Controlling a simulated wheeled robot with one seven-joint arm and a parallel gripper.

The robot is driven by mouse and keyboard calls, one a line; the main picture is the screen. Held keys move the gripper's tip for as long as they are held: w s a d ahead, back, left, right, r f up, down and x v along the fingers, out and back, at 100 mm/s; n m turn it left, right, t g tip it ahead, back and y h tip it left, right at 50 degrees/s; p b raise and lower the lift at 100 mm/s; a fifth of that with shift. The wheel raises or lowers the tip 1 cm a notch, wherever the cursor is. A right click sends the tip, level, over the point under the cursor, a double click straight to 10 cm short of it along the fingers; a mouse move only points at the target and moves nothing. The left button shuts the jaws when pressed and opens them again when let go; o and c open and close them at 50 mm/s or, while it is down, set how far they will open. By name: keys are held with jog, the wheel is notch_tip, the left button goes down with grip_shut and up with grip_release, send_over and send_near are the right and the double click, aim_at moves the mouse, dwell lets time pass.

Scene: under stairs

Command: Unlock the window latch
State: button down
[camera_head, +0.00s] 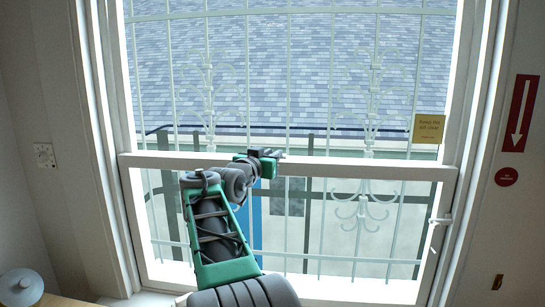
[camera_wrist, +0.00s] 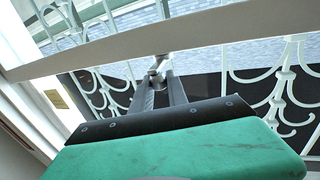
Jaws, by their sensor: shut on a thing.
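The window (camera_head: 290,165) is a white two-part sash with a horizontal middle rail. My gripper (camera_head: 272,154) is at this rail, a little left of the middle of the window. In the wrist view my gripper's fingers (camera_wrist: 160,84) reach up to the underside of the white rail (camera_wrist: 200,32). They are shut on the window latch (camera_wrist: 158,63), a small pale metal piece whose tip shows between the fingertips. The latch is mostly hidden by the fingers, and in the head view I cannot make it out. Whether it is locked or unlocked I cannot tell.
White ornamental bars (camera_head: 365,75) stand behind the glass. A white handle (camera_head: 440,221) sits on the right window frame. A yellow note (camera_head: 428,129) is stuck at the upper right. A round grey-blue lidded pot (camera_head: 21,287) stands at the lower left.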

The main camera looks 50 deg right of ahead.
jog(key=c, duration=1.3)
grip_release()
jog(key=b+v, duration=0.3)
jog(key=v, duration=0.5)
jog(key=shift+d, duration=0.1)
